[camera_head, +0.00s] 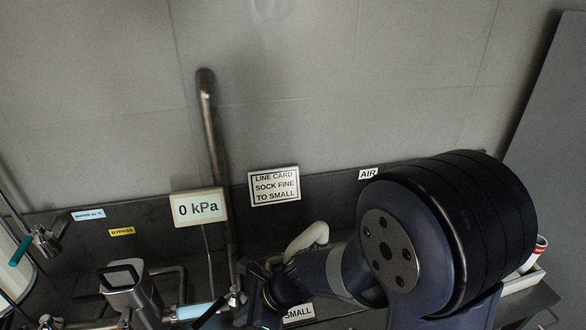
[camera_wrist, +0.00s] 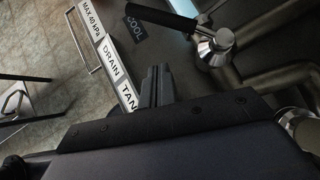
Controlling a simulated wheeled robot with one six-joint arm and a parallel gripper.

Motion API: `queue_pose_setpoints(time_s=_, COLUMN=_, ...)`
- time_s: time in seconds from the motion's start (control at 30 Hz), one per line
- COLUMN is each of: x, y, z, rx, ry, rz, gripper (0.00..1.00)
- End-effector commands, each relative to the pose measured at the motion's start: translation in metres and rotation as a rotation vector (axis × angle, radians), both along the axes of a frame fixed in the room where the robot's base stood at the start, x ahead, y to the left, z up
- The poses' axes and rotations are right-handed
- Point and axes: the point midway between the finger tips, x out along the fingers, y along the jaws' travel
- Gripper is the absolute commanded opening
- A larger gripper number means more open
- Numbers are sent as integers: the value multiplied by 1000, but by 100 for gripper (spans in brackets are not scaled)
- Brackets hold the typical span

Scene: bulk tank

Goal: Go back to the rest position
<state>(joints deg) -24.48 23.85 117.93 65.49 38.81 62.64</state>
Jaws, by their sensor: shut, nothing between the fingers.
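My gripper (camera_wrist: 157,84) shows in the wrist view as two dark fingers side by side, closed together with nothing between them. It points toward a black-handled valve (camera_wrist: 216,44) and a white label strip (camera_wrist: 112,62) reading MAX 40 kPa, DRAIN and TAN. The fingers appear apart from the valve, though the depth is hard to judge. In the head view my arm reaches in from the lower right, and its dark wrist end is low in the middle among the pipes. The fingertips are not clear there.
A vertical pipe (camera_head: 213,150) rises behind my wrist. A 0 kPa display (camera_head: 199,207) and a LINE CARD sign (camera_head: 274,186) are on the back panel. A grey metal housing (camera_head: 131,287) and a teal-handled valve (camera_head: 43,240) are left. A red-and-white cup (camera_head: 535,253) stands right, partly hidden.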

Motion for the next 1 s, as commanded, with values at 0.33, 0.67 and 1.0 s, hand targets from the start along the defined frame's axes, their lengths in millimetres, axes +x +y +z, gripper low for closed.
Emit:
queue_pose_setpoints(time_s=0.33, x=16, y=-24, z=1, rx=0, ry=0, rz=308, gripper=0)
queue_pose_setpoints(time_s=0.67, x=24, y=-33, z=0, rx=-1, ry=-1, rz=470, gripper=0)
queue_pose_setpoints(time_s=1.0, x=25, y=-33, z=0, rx=0, ry=-1, rz=478, gripper=0)
